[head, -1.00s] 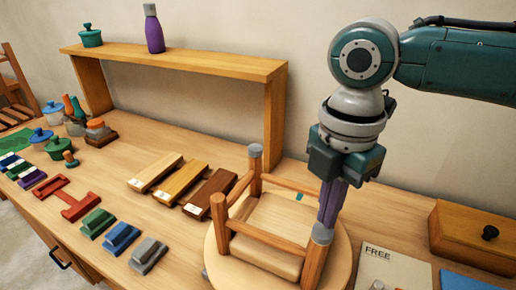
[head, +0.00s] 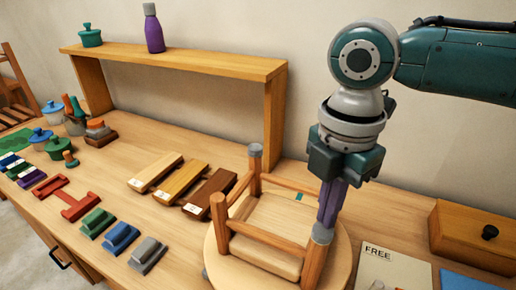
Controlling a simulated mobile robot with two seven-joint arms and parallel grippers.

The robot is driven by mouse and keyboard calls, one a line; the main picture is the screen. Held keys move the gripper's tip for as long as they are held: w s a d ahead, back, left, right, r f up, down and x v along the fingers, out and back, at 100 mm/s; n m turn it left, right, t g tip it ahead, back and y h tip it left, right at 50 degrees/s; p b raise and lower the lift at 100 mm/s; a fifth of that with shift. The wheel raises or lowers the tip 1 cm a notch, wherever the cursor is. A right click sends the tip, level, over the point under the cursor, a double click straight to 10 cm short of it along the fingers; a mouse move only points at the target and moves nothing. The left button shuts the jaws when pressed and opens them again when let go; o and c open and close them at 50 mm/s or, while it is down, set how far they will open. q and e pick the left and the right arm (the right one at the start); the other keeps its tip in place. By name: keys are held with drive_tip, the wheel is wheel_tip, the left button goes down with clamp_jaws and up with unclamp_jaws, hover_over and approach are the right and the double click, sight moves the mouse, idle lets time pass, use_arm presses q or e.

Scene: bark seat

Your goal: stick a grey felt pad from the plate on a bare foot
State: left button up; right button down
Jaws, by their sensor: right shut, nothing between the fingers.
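An upside-down wooden stool (head: 262,238) rests on a round wooden board (head: 340,272), legs up. The far leg (head: 254,168) and the near right leg (head: 314,262) have grey felt pads (head: 255,150) (head: 321,233) on their ends. The near left leg (head: 221,226) ends in bare wood. A fourth leg is hidden behind my gripper. My right gripper (head: 328,218) is shut and empty, its purple fingers pointing down right at the near right leg's pad; I cannot tell whether they touch it. A pale plate marked FREE (head: 392,268) lies at lower right, with a grey piece (head: 376,286) at the frame's edge.
A wooden shelf (head: 180,62) stands behind. Wooden blocks (head: 182,182), coloured blocks (head: 122,238) and pots (head: 57,148) fill the table's left.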

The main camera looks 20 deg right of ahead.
sight(323, 230)
drive_tip(key=shift+f+b, duration=0.35)
drive_tip(key=shift+f, duration=0.25)
drive_tip(key=shift+f, duration=0.35)
idle(1.1)
wheel_tip(323, 230, up, 3)
drive_tip(key=p, duration=0.2)
drive_tip(key=shift+f+p, duration=0.2)
drive_tip(key=shift+p, duration=0.1)
wheel_tip(323, 230, up, 4)
drive_tip(key=p, duration=0.4)
drive_tip(key=shift+f, duration=0.15)
drive_tip(key=shift+f, duration=0.1)
